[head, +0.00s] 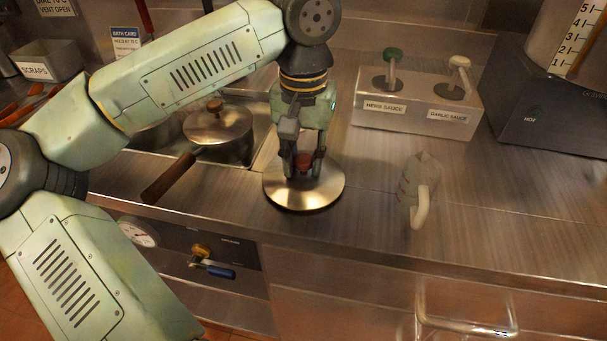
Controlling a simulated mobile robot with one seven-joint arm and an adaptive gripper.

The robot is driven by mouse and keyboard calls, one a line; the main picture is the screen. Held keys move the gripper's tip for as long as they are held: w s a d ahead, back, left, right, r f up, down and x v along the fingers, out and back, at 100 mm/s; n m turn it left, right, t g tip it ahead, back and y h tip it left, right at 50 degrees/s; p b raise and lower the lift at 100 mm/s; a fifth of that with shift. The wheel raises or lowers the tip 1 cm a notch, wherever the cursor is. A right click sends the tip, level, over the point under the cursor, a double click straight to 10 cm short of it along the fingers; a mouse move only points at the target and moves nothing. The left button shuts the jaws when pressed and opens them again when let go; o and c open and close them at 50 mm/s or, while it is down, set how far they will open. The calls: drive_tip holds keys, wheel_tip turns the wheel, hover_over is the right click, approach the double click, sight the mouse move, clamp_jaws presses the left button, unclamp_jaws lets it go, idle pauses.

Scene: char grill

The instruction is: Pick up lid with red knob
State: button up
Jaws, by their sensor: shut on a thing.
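The lid (318,194) is a round shiny metal disc with a red knob (304,162) at its middle. It is at the front of the steel counter, right of the pan. I cannot tell whether its rim touches the counter. My gripper (304,165) points down over the lid and is shut on the red knob. The fingers partly hide the knob.
A lidded pan (219,131) with a wooden handle (168,178) sits in the well at left. The sauce box (416,108) with two pumps stands behind. Counter between them is clear.

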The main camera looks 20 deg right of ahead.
clamp_jaws()
drive_tip(key=shift+r, duration=0.15)
